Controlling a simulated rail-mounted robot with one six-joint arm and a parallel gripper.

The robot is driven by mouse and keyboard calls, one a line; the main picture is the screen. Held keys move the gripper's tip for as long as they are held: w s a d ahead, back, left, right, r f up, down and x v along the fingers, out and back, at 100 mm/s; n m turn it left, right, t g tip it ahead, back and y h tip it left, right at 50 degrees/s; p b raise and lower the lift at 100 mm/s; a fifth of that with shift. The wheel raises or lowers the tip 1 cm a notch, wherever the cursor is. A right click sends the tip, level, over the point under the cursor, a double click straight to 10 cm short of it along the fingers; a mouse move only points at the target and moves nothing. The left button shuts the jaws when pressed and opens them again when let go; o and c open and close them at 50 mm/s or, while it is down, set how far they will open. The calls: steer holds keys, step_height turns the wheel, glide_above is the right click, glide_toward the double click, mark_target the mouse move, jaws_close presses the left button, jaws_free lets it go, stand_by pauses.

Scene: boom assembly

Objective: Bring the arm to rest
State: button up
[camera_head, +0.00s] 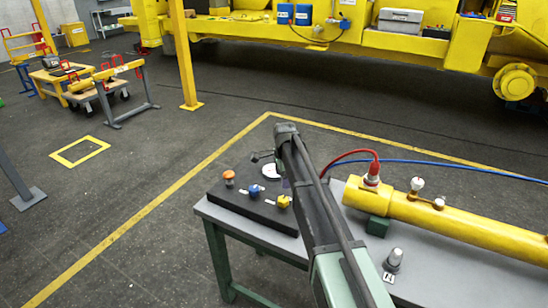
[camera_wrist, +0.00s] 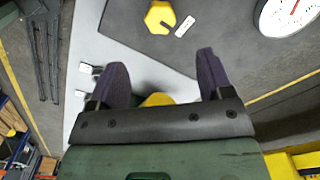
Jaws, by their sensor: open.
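My arm reaches up from the bottom of the head view over the grey table (camera_head: 440,262). Its end, with my gripper (camera_head: 264,157), is above the black board (camera_head: 238,208), but the fingers are hard to make out there. In the wrist view my gripper (camera_wrist: 162,66) is open, with two dark fingers wide apart. Nothing is held between the fingertips. A yellow knob (camera_wrist: 160,17) with a white label lies beyond them on the board. A yellow part (camera_wrist: 157,99) shows behind the gripper's bar, mostly hidden.
The board carries an orange knob (camera_head: 228,177), a blue knob (camera_head: 254,191) and a white dial (camera_head: 271,171). A yellow cylinder (camera_head: 455,223) with red and blue hoses lies on the table at right. A grey cap (camera_head: 394,258) stands in front. Open floor lies left.

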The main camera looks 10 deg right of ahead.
steer(key=s+n, duration=1.6)
steer(key=s, duration=1.5)
steer(key=shift+s+n, duration=0.15)
steer(key=shift+n, duration=0.25)
